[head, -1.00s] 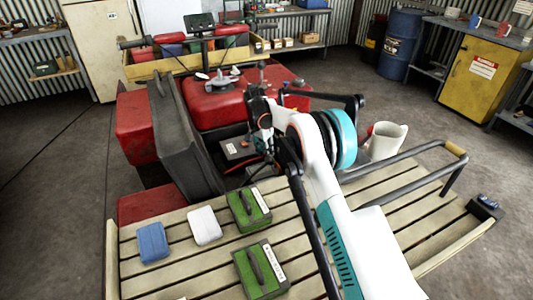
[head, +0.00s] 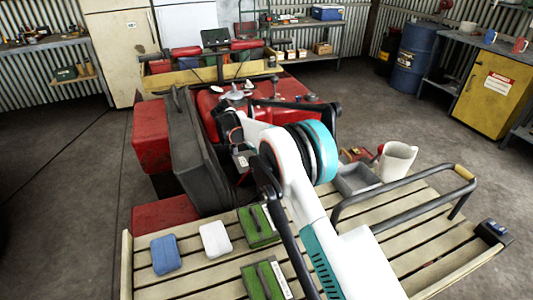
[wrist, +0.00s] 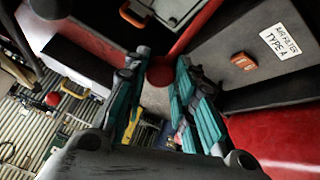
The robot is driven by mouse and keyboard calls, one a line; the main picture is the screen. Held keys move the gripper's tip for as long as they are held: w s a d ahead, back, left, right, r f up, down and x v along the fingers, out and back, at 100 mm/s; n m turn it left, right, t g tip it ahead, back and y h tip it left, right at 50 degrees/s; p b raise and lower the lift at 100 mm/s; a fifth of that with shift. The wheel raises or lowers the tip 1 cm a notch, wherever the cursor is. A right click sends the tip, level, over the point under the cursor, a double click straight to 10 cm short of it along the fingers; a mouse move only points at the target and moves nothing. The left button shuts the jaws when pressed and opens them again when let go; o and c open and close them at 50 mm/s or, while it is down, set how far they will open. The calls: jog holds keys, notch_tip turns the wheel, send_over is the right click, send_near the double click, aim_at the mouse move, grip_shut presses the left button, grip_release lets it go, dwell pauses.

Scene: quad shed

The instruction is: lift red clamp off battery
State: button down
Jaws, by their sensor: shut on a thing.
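In the wrist view, my gripper (wrist: 158,85) has its two teal-padded fingers close together around a small red piece (wrist: 160,71) at their tips. It looks like the red clamp, though most of it is hidden by the fingers. In the head view, my arm covers much of the work area, and the gripper (head: 234,133) is only partly visible above the open bay of the red quad. A small pale-and-red block (head: 243,160), perhaps the battery, shows in the bay below the gripper. I cannot tell whether the held piece touches it.
A dark grey seat (head: 195,145) stands tilted left of the bay. The slatted rack (head: 400,240) holds green boxes (head: 258,226), blue (head: 165,254) and white (head: 215,239) packs, a grey tray (head: 357,179) and a white jug (head: 397,160). The wrist view shows a labelled box (wrist: 285,75).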

jog(key=shift+s+a, duration=0.15)
jog(key=shift+a, duration=0.2)
jog(key=c, duration=1.7)
grip_release()
jog(key=shift+o, duration=0.6)
jog(key=shift+s+a, duration=0.1)
jog(key=shift+a, duration=0.15)
jog(key=shift+d, duration=0.2)
jog(key=v, duration=0.7)
jog(key=shift+a, duration=0.2)
jog(key=shift+r, duration=0.2)
